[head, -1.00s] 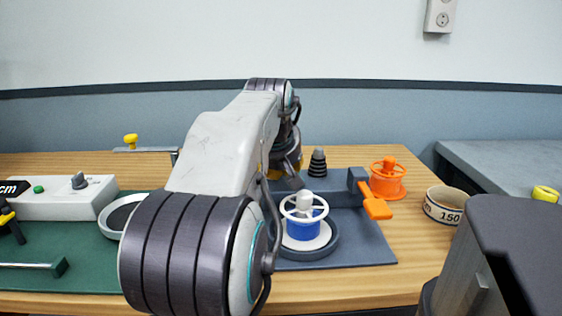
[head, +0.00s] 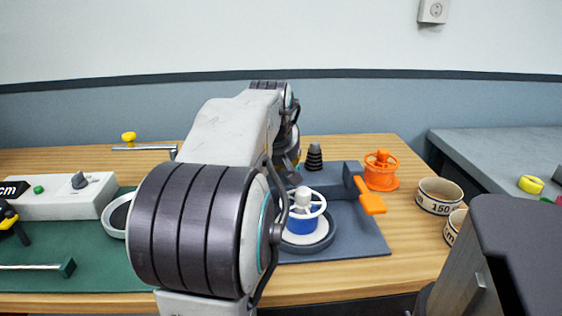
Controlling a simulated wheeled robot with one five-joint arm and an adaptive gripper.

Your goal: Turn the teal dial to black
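I cannot make out a teal dial in the head view; my arm covers the middle of the bench. A grey dial (head: 80,181) sits on a white box (head: 60,199) at the left, with a green button beside it. A white handwheel with a blue hub (head: 304,222) stands on a round base on the grey panel, just right of my arm. The end of my arm, with my gripper (head: 292,172), is mostly hidden behind my own arm links. Its fingers cannot be made out, nor whether it touches anything.
An orange lever (head: 370,198), an orange wheel (head: 381,172) and a black ribbed cone (head: 314,157) stand right of my arm. A yellow knob (head: 128,138) tops a bar at the back left. Labelled rings (head: 438,197) lie at the right. A grey table (head: 490,155) adjoins.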

